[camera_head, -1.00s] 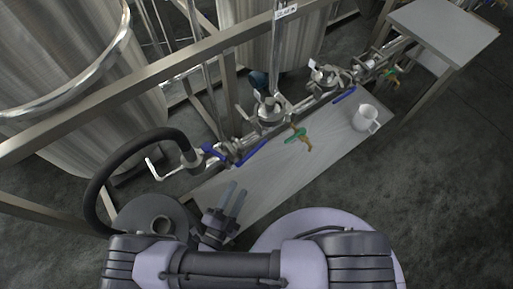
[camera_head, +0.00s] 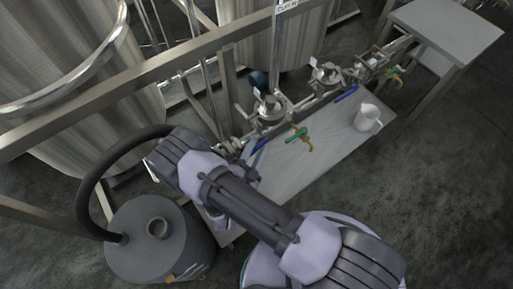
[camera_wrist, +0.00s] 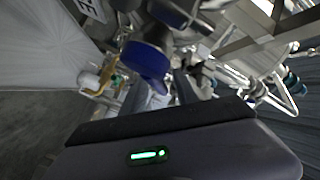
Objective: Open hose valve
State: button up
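The black hose (camera_head: 100,165) arches from a grey drum-like vessel toward the valves along the steel bench edge. Its valve is mostly hidden behind my arm in the head view. A blue valve handle (camera_head: 262,145) shows just beyond my arm. In the wrist view a blue handle end (camera_wrist: 148,62) is large and close, in front of my fingers. My gripper (camera_wrist: 160,90) appears open, its two dark fingers apart with the blue part near their tips. I cannot tell whether they touch it. In the head view my gripper is mostly hidden by my arm.
A steel bench top (camera_head: 310,170) carries a white jug (camera_head: 367,118) and a green and tan valve (camera_head: 298,136). Another blue handle (camera_head: 346,94) lies farther right. The grey vessel (camera_head: 150,250) stands left of my arm. Steel rails and large tanks (camera_head: 85,60) stand behind.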

grip_shut()
dwell(1.4)
